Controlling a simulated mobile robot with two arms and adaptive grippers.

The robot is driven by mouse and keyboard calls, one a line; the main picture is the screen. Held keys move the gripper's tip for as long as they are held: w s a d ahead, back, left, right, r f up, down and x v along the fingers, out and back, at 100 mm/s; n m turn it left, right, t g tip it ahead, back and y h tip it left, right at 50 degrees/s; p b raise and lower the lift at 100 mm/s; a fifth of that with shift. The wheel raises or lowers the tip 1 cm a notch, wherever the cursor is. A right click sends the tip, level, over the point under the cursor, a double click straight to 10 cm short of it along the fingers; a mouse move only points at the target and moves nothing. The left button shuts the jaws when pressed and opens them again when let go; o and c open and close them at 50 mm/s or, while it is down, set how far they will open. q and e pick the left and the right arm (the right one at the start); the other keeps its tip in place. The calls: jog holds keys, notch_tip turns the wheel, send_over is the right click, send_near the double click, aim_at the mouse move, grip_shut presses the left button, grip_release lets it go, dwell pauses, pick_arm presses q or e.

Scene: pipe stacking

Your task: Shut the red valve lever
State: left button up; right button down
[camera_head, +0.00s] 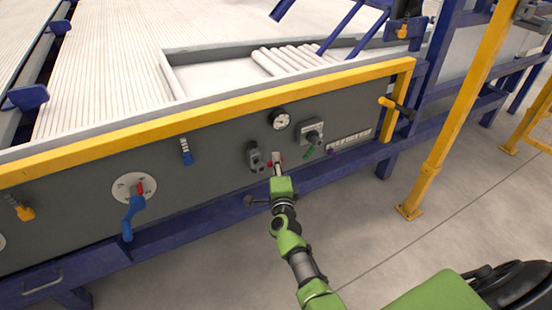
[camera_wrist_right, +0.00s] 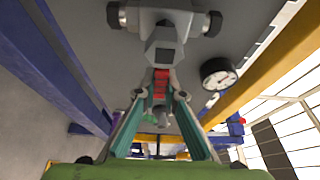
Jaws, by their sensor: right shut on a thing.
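The red valve lever (camera_wrist_right: 161,83) sticks out from a grey valve body (camera_wrist_right: 165,42) with a dark fitting at each end. It lies roughly crosswise to the line of those fittings. In the head view the valve body (camera_head: 255,157) is on the dark panel, and a little of the red lever (camera_head: 271,162) shows to its right. My right gripper (camera_head: 277,160) is at the panel, shut on the lever. In the right wrist view the fingers of my right gripper (camera_wrist_right: 161,97) close in from both sides of the lever and partly hide it. My left gripper is not in view.
A pressure gauge (camera_head: 281,120) and a dark knob (camera_head: 313,136) sit above and right of the valve. A blue-handled valve (camera_head: 133,207) is further left. A yellow rail (camera_head: 220,112) runs above the panel, and a yellow post (camera_head: 455,120) stands right. The floor in front is clear.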

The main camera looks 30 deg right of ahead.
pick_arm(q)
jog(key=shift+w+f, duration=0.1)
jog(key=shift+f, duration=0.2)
pick_arm(e)
jog(key=shift+f, duration=0.15)
jog(key=shift+s, duration=0.1)
jog(key=c, duration=2.1)
grip_release()
